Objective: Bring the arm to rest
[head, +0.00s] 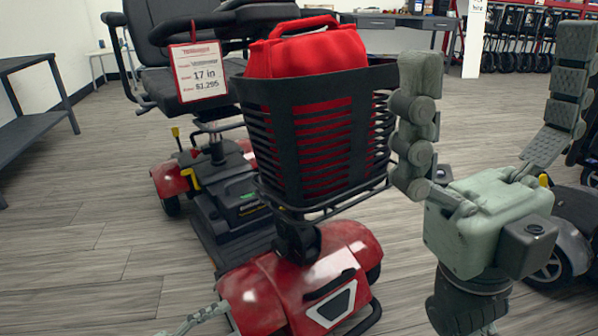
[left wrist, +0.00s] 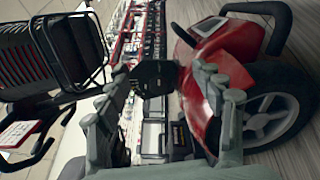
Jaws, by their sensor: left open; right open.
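My right gripper (head: 498,54) is raised on the right side of the head view, with its two grey fingers spread wide and nothing between them. It is to the right of a scooter basket, and its left finger overlaps the basket's right edge in the picture. My left gripper (left wrist: 160,82) is open and empty in the left wrist view. A red scooter fender (left wrist: 225,55) is beside its right finger; I cannot tell whether they touch. Only a grey tip of my left gripper (head: 192,320) shows at the bottom of the head view.
A red scooter (head: 300,285) stands close in front. Its black basket (head: 315,140) holds a red bag (head: 308,50). A price tag (head: 198,72) hangs beside it. A dark shelf (head: 35,130) is left, another scooter (head: 565,240) right. Grey floor (head: 90,240) is clear at left.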

